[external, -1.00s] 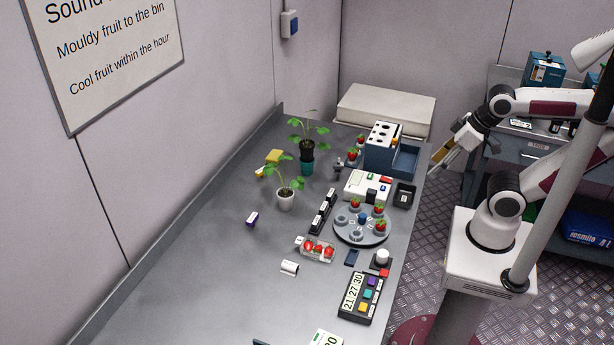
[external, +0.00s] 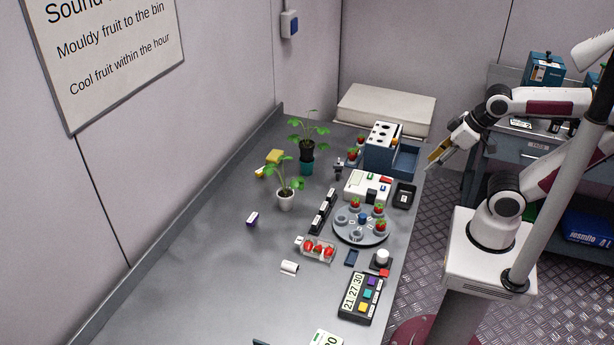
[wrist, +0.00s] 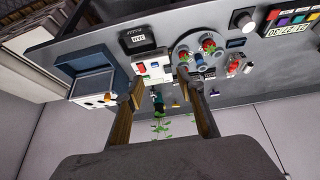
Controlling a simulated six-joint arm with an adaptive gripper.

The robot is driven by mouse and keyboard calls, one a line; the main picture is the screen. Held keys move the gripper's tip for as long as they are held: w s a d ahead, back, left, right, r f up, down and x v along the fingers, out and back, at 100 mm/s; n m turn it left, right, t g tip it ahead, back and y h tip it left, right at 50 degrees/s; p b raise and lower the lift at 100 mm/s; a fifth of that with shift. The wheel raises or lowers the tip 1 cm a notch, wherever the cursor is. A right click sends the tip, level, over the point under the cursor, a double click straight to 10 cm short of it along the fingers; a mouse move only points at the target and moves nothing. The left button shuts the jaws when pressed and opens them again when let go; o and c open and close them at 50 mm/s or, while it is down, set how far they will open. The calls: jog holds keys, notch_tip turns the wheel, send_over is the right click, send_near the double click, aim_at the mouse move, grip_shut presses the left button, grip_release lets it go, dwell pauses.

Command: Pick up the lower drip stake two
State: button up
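I cannot make out for certain which thing is the lower drip stake two. A small dark upright piece (external: 338,168) stands on the bench to the right of the potted plants. A black strip with white labels (external: 322,212) lies left of the round tray; whether it holds stakes is too small to tell. My gripper (external: 434,162) is in the air just off the bench's right edge, tilted down. In the wrist view my gripper (wrist: 160,88) has its two brown fingers well apart, with nothing between them.
Two potted plants (external: 285,198) (external: 307,150) stand at the back left. A round grey tray with strawberries (external: 347,234), a blue box unit (external: 378,157) and a dark tray (external: 404,196) are near the right edge. The bench's left front is mostly clear.

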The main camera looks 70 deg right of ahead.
jog(key=w+d+f+t+h, duration=0.1)
jog(key=w+d+t, duration=0.1)
jog(key=w+d, duration=0.45)
jog(key=w+d+f+t+h, duration=0.15)
jog(key=w+d, duration=0.25)
jog(key=w, duration=0.6)
jog(key=n+t+y, duration=0.2)
jog(key=t+y, duration=0.1)
jog(key=y, duration=0.2)
send_near(340, 164)
jog(key=shift+w, duration=0.7)
jog(key=shift+x, duration=1.3)
jog(key=shift+w+f, duration=0.1)
jog(key=shift+f+x, duration=0.25)
jog(key=shift+x, duration=2.25)
jog(key=shift+s+a, duration=0.1)
jog(key=shift+s, duration=0.1)
jog(key=shift+c, duration=0.5)
